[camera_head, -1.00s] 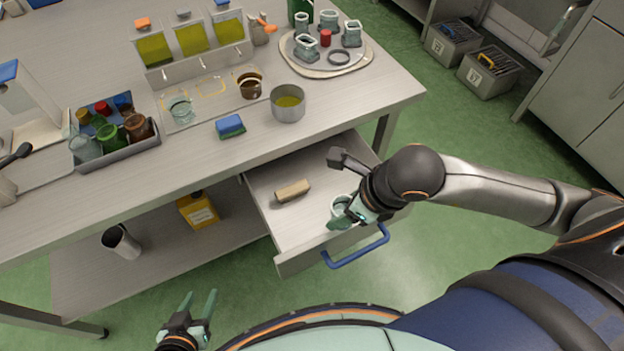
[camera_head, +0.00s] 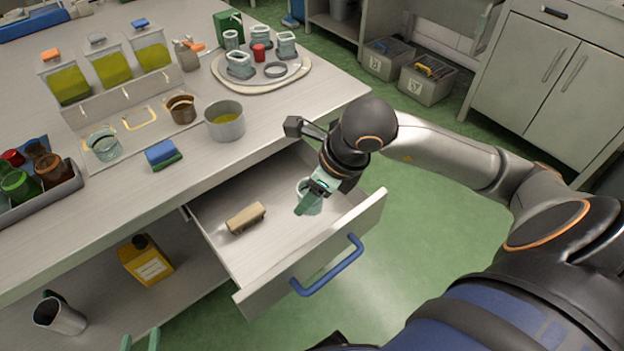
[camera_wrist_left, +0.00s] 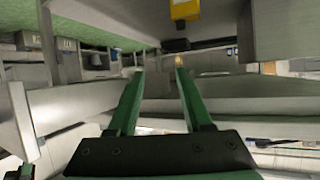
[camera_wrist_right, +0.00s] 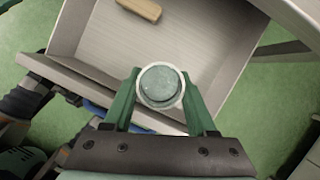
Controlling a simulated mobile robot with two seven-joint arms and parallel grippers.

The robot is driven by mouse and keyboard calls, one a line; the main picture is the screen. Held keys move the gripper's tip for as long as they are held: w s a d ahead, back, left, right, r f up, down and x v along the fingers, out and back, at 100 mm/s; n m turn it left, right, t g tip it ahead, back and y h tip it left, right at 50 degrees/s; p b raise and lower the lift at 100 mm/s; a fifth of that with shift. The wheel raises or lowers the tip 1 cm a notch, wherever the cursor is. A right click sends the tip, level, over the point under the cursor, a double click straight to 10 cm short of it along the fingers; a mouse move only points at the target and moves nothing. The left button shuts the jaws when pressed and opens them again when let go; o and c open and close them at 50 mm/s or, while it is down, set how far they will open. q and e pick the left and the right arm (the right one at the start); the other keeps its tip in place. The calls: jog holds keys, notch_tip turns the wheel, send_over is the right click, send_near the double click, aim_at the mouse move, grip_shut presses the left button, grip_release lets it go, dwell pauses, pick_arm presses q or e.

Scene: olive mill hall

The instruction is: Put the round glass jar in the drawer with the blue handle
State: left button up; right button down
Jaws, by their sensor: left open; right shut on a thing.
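The drawer (camera_head: 365,220) with the blue handle (camera_head: 328,267) is pulled out below the table top. My right gripper (camera_head: 309,200) is shut on the round glass jar (camera_head: 309,187), a pale, clear vessel, inside the drawer's outline near its right side. In the right wrist view the jar (camera_wrist_right: 161,84) sits between the fingers, seen from above. I cannot tell whether its base touches the drawer floor. My left gripper shows only as fingertips (camera_head: 140,342) at the bottom edge; in the left wrist view it (camera_wrist_left: 159,76) is open and empty.
A beige block-like brush (camera_head: 246,217) lies in the drawer, left of the jar. On the table are a metal pot (camera_head: 225,121), a blue-green sponge (camera_head: 163,154) and a tray (camera_head: 273,86) with several jars. A yellow canister (camera_head: 146,262) stands on the lower shelf.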

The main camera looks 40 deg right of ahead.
pick_arm(q)
jog(key=w+r+m+t+h+b, duration=0.25)
jog(key=r+t, duration=0.25)
jog(key=r, duration=0.6)
pick_arm(e)
jog(key=w+d+f, duration=0.1)
jog(key=f, duration=0.1)
jog(key=w+d+f+b, duration=0.1)
jog(key=w+f, duration=0.1)
jog(key=w+d+f, duration=0.1)
jog(key=f, duration=0.1)
jog(key=shift+w+d, duration=0.15)
jog(key=shift+w, duration=0.05)
notch_tip(320, 180, down, 3)
jog(key=b, duration=0.2)
jog(key=shift+w+d+b, duration=0.15)
jog(key=shift+b, duration=0.15)
jog(key=shift+f, duration=0.3)
pick_arm(q)
jog(key=s+d+r+m+t+h, duration=0.1)
jog(key=s+r+m+t+h, duration=0.1)
jog(key=r, duration=0.6)
jog(key=s+d+r+m+t+h, duration=0.1)
jog(key=s+r+m+t+h, duration=0.1)
jog(key=s+r+m+h, duration=0.2)
notch_tip(320, 180, up, 5)
jog(key=m+h, duration=0.1)
jog(key=h, duration=0.2)
jog(key=shift+s+r+t, duration=0.15)
jog(key=shift+t, duration=0.25)
